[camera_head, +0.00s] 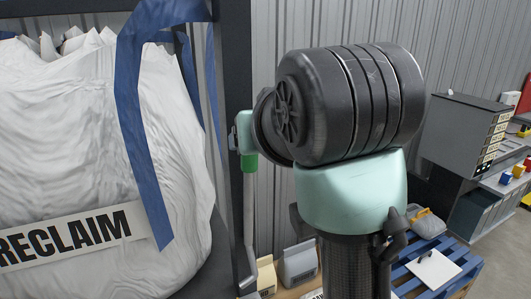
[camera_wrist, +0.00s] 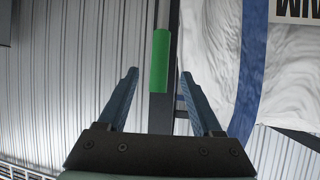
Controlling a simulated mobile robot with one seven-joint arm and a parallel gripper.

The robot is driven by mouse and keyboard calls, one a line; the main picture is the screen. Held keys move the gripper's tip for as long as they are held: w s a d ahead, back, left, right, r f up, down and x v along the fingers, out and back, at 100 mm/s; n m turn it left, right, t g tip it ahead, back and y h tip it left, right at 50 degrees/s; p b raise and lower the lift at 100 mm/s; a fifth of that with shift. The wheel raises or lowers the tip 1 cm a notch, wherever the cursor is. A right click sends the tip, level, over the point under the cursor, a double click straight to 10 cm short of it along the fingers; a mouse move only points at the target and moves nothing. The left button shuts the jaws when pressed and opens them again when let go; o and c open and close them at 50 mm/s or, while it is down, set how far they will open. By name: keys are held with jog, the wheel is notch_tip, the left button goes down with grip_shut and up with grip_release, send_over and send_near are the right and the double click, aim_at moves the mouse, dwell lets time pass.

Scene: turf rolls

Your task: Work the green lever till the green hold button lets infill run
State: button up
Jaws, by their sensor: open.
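The green lever handle (camera_wrist: 160,60) stands upright in the wrist view, in front of a dark post. My gripper (camera_wrist: 159,78) is open, with its two blue fingers spread to either side of the handle's line in the picture. I cannot tell how far the handle is from the fingertips, and nothing is held. In the head view the green handle (camera_head: 249,163) shows just left of my arm, which hides most of my gripper. A grey rod runs down below it. I see no green hold button.
A large white bag (camera_head: 80,140) with blue straps and a RECLAIM label (camera_head: 70,236) hangs at the left beside a dark post (camera_head: 236,70). A blue pallet (camera_head: 455,265) with a clipboard and a grey cabinet (camera_head: 463,128) stand at the right. Corrugated wall lies behind.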

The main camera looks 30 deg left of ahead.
aim_at(256, 160)
jog(key=shift+b+v, duration=0.5)
jog(key=shift+v, duration=1.8)
jog(key=shift+f, duration=0.2)
jog(key=c, duration=0.4)
jog(key=f+n+b, duration=0.1)
jog(key=n, duration=0.1)
jog(key=d+f+n+t+y+b, duration=0.1)
jog(key=f+n+b, duration=0.1)
jog(key=s+f+n+t+b, duration=0.1)
jog(key=n+b, duration=0.1)
jog(key=n, duration=0.1)
jog(key=shift+s+d+f+y, duration=0.1)
jog(key=shift+d+f+y, duration=0.15)
jog(key=shift+y, duration=0.15)
grip_shut()
jog(key=s+d+f+n+t+y+b, duration=0.2)
jog(key=s+d+f+n+t+b, duration=0.15)
jog(key=n+b, duration=0.4)
jog(key=w+a+n+p, duration=0.1)
jog(key=w+a+p, duration=0.2)
jog(key=p, duration=0.1)
jog(key=w+a+r+n+p, duration=0.1)
jog(key=w+a+p, duration=0.2)
jog(key=w+a+r+n+p, duration=0.1)
jog(key=w+a+p, duration=0.1)
jog(key=p, duration=0.2)
jog(key=shift+w+a+r+n+y+p, duration=0.1)
jog(key=shift+w+a+n+y+p, duration=0.2)
jog(key=shift+w+a, duration=0.4)
jog(key=shift+w, duration=0.15)
